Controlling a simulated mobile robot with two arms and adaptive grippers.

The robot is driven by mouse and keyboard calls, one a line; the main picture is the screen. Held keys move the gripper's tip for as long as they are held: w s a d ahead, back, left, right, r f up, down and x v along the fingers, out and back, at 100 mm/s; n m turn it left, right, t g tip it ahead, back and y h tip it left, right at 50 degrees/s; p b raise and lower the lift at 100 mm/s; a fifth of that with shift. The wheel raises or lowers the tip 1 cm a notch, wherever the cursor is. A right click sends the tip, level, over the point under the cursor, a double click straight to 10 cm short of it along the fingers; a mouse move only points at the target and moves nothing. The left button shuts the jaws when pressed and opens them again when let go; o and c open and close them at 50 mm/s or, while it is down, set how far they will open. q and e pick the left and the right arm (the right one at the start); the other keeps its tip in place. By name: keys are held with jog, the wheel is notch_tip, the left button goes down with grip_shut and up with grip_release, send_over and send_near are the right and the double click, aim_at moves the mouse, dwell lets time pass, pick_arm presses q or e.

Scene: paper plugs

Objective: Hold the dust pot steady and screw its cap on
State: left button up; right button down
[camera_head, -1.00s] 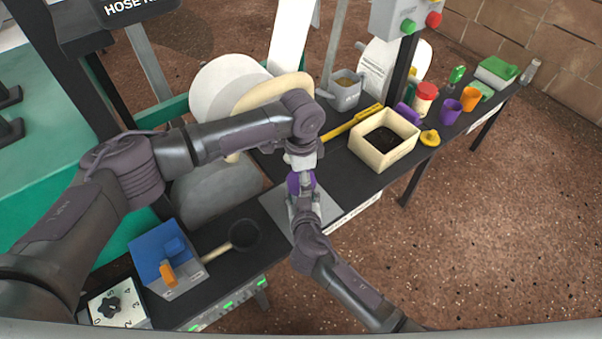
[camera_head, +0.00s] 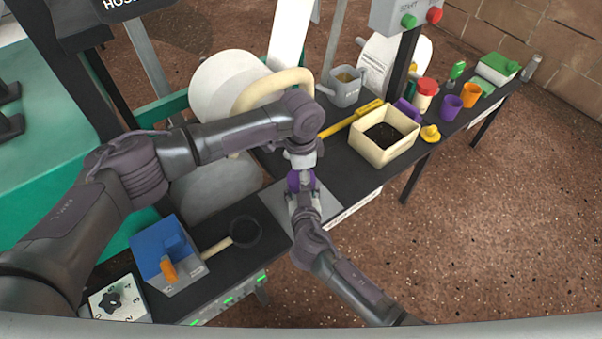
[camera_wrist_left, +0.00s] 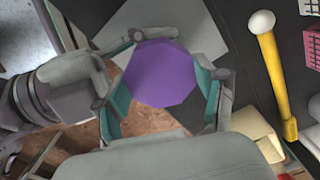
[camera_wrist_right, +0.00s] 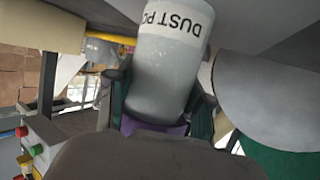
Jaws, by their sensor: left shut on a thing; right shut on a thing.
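The purple eight-sided cap (camera_wrist_left: 163,74) is between the fingers of my left gripper (camera_wrist_left: 165,88), which is shut on it from above. The grey dust pot (camera_wrist_right: 168,75), its label reading upside down in the right wrist view, is gripped by my right gripper (camera_wrist_right: 160,110). Purple (camera_wrist_right: 152,127) shows against the pot's end in that view. In the head view the two grippers meet around the purple cap (camera_head: 296,182), above the grey mat. The contact between cap and pot is mostly hidden, so I cannot tell how far the cap is on.
The grey mat (camera_head: 274,205) lies on the black bench. A cream bin (camera_head: 365,148), a yellow-handled tool (camera_head: 350,120) and purple (camera_head: 451,106) and orange (camera_head: 470,95) cups stand to the right. A blue-topped box (camera_head: 163,250) and a black-headed mallet (camera_head: 245,232) are at the left.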

pick_arm(q)
jog(key=shift+f, duration=0.2)
jog(key=m, duration=0.6)
jog(key=shift+m, duration=0.3)
jog(key=m, duration=1.4)
jog(key=shift+m, duration=0.4)
jog(key=m, duration=0.4)
jog(key=shift+m, duration=0.3)
jog(key=m, duration=0.3)
jog(key=o, duration=0.9)
